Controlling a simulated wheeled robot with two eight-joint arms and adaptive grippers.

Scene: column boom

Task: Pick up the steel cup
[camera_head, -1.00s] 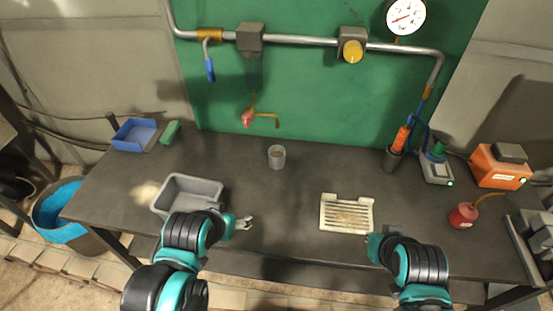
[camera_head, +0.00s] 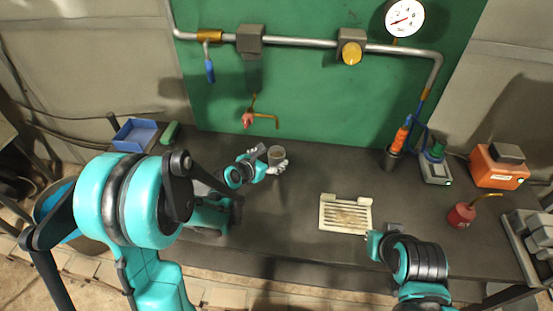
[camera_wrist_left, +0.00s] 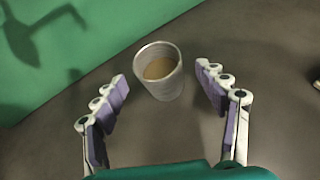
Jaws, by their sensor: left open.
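The steel cup (camera_head: 276,153) stands upright on the dark workbench, towards the back middle. In the left wrist view the cup (camera_wrist_left: 160,72) is a light grey metal cup with something brownish inside. My left gripper (camera_head: 273,163) is at the cup. In the left wrist view its open fingers (camera_wrist_left: 164,76) stand to either side of the cup, with a gap on both sides. My right gripper (camera_head: 376,240) is low on the right, beside the slatted cream plate; its fingers are not clear.
The cream plate (camera_head: 346,229) lies front right of the cup. A red oil can (camera_head: 461,215), an orange box (camera_head: 497,168) and a dark holder (camera_head: 391,159) stand at the right. A blue bin (camera_head: 134,136) is at the back left. The bench around the cup is clear.

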